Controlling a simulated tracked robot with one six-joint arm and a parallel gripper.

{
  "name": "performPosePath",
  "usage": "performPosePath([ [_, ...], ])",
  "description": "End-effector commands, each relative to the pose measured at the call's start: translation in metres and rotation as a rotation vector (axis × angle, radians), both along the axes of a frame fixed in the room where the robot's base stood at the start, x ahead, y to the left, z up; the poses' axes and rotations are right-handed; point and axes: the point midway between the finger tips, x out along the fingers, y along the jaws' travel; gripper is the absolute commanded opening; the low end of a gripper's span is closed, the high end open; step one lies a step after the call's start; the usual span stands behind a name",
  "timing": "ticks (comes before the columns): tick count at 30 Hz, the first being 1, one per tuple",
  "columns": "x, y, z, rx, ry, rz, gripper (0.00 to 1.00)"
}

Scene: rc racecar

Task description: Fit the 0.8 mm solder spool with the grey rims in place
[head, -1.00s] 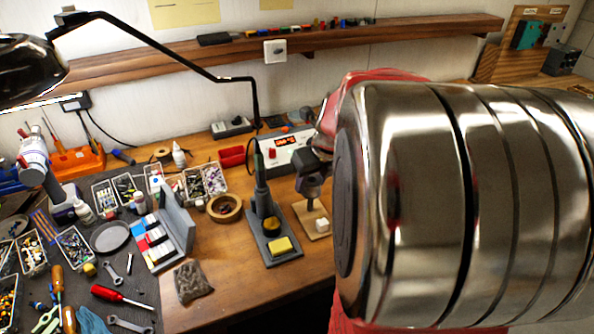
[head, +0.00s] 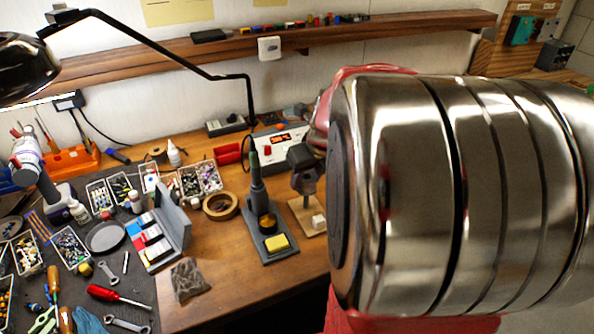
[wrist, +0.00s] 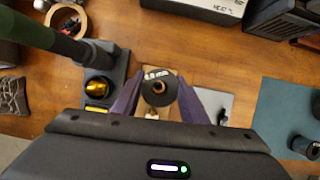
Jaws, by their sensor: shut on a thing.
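In the wrist view, a spool (wrist: 160,93) with a dark grey rim is seen end-on. Its label seems to read 0.8 mm, slightly blurred, around a hole in the middle. My gripper (wrist: 158,100) is shut on it, with a purple finger on either side. In the head view, the dark gripper end (head: 304,165) shows just left of my large metal arm link, which hides the rest of the arm. It appears above a small wooden base (head: 297,207) with a white block on it. Whether the spool touches anything below is unclear.
A soldering iron stand (head: 283,261) with a yellow sponge stands left of the gripper. A soldering station (head: 268,148) is behind, and a tape roll (head: 221,207) is farther left. In the wrist view, a dark cylinder (wrist: 304,146) stands on a blue mat (wrist: 285,105) at right.

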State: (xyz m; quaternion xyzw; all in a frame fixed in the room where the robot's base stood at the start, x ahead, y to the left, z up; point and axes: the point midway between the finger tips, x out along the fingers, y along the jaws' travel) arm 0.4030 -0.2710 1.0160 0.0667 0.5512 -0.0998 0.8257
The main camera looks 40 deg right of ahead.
Motion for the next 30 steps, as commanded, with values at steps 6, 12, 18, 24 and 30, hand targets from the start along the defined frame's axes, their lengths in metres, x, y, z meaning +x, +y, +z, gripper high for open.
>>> performPosePath([
  [6,0.0003,0.0000,-0.0011,0.000,-0.001,0.000,0.10],
  [12,0.0004,0.0001,-0.0011,-0.001,-0.001,0.001,0.10],
  [18,0.0004,0.0002,-0.0013,-0.001,-0.001,0.001,0.10],
  [24,0.0004,0.0003,-0.0047,-0.001,-0.001,0.001,0.10],
  [30,0.0003,0.0005,-0.0091,0.001,0.000,0.001,0.10],
])
